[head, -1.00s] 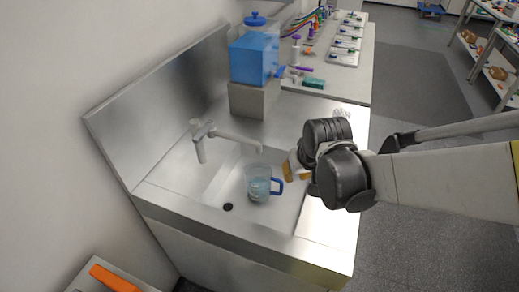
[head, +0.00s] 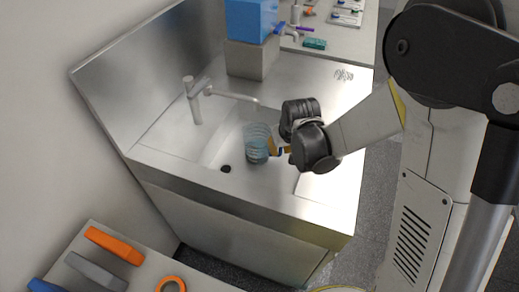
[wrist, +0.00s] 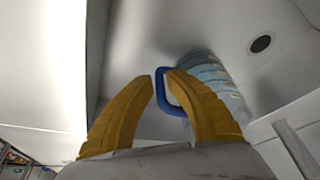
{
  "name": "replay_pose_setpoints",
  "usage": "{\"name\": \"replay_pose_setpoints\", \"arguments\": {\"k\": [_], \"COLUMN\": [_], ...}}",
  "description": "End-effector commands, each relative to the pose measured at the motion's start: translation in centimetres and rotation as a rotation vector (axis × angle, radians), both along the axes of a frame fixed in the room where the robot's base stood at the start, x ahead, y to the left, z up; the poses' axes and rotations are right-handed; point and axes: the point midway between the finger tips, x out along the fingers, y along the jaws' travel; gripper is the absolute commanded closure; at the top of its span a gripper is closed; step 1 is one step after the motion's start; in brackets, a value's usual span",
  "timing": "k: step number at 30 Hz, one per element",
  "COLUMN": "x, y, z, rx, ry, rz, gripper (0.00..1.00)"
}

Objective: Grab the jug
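The jug (head: 257,142) is clear with bluish contents and a blue handle, standing upright in the sink basin below the tap. In the wrist view the jug (wrist: 216,80) is at the right, with its blue handle (wrist: 160,92) toward my gripper. My gripper (head: 275,147) is at the jug's right side, at the handle. In the wrist view my gripper (wrist: 161,76) has its yellow fingers apart. The near bar of the handle shows in the gap between them, and the right finger overlaps the handle's loop. Whether either finger touches the handle, I cannot tell.
The steel sink counter (head: 180,136) surrounds the basin, with a tap (head: 215,93) behind the jug and a drain (head: 226,169) to its left. A blue water tank (head: 252,22) stands on a block (head: 250,60) behind.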

Motion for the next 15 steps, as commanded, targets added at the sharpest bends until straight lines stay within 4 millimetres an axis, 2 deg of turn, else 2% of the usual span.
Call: {"name": "replay_pose_setpoints", "arguments": {"k": [3,10,12,15], "x": [0.35,0.37,0.37,0.38], "y": [0.09,0.08,0.08,0.08], "z": [-1.03,-0.97,-0.96,-0.96], "rx": [0.0,0.0,0.0,0.0], "ry": [0.0,0.0,0.0,0.0], "rz": [0.0,0.0,0.0,0.0], "gripper": [0.83,0.83,1.0,1.0]}}
